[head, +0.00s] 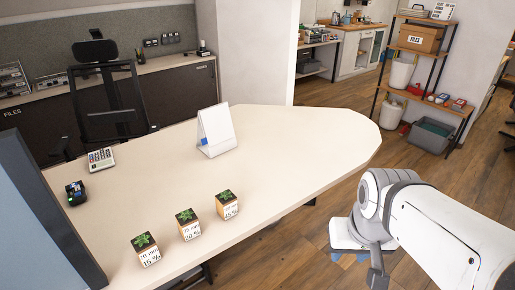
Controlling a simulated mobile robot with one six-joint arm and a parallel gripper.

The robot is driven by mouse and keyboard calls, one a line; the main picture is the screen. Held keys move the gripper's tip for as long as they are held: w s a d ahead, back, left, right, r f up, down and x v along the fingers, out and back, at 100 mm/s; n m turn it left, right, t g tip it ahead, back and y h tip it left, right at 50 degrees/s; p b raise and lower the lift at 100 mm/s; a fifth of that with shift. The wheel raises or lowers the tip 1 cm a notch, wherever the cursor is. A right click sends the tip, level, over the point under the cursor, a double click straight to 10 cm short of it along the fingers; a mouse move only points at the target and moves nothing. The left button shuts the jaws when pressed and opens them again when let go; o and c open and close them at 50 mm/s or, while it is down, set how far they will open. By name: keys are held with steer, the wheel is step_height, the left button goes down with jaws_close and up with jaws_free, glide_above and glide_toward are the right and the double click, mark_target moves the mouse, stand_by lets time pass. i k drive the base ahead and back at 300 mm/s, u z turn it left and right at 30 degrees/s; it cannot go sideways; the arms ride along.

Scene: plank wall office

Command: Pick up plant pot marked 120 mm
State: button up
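Three small plant pots with green leaves and white printed labels stand in a slanting row near the front edge of the pale table (290,140). The left pot (146,250) reads about "70 mm 15 %". The middle pot (188,225) shows a "mm" line above "20 %". The right pot (227,205) shows a "mm" line above "45 %". The first numbers on the middle and right pots are too small to read surely, so I cannot tell which is marked 120 mm. My gripper (350,256) hangs off the table to the right, apart from all pots; its opening is unclear.
A white folded stand (216,130) is behind the pots. A calculator (101,160) and a small dark device (76,193) lie at the left. A blue-grey panel (35,225) borders the table's left side. The table's right part is clear.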

mark_target(227, 207)
steer(key=i, duration=1.05)
steer(key=u, duration=0.45)
